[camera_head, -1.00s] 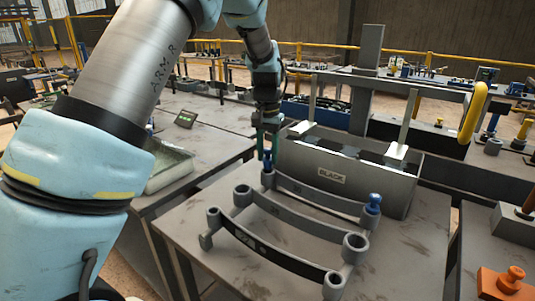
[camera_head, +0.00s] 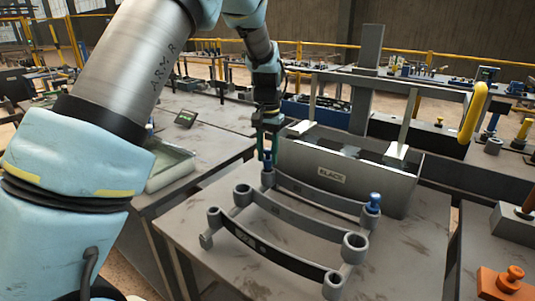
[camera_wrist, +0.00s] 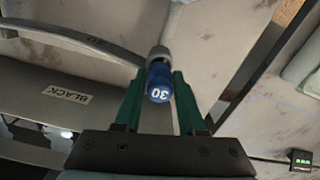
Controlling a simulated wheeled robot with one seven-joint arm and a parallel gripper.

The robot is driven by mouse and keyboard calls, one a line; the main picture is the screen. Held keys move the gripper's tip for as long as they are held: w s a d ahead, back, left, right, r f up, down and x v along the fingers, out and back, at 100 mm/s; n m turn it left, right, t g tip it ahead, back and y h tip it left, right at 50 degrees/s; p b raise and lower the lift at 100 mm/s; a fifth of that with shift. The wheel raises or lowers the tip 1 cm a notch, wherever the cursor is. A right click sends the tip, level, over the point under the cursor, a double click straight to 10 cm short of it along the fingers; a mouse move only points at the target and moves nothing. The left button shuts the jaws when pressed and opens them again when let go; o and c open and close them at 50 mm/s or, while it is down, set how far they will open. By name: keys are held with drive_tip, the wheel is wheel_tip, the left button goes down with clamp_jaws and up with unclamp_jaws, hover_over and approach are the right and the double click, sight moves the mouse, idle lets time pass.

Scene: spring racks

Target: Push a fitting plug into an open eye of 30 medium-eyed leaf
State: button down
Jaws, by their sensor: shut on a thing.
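My gripper (camera_head: 267,152) is shut on a blue plug (camera_wrist: 158,83) marked 30, between its green fingers. The plug stands upright at the left eye (camera_head: 268,178) of the farthest leaf (camera_head: 315,194); I cannot tell how deep it sits in it. In the wrist view the grey eye (camera_wrist: 158,54) shows right against the plug. A second blue plug (camera_head: 374,202) stands in the right eye of that same leaf. The middle leaf (camera_head: 295,222) and the front leaf (camera_head: 270,251), with a black band, have open eyes at both ends.
A grey bin (camera_head: 395,185) labelled BLACK stands right behind the leaves. A shallow tray (camera_head: 170,170) lies on the table to the left. An orange fitting (camera_head: 507,283) is at the lower right. The table (camera_head: 410,255) right of the leaves is clear.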

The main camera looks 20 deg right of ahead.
drive_tip(key=shift+f+b, duration=0.6)
drive_tip(key=shift+f, duration=0.7)
unclamp_jaws()
idle(0.6)
drive_tip(key=shift+r+p, duration=2.65)
drive_tip(key=shift+r, duration=0.9)
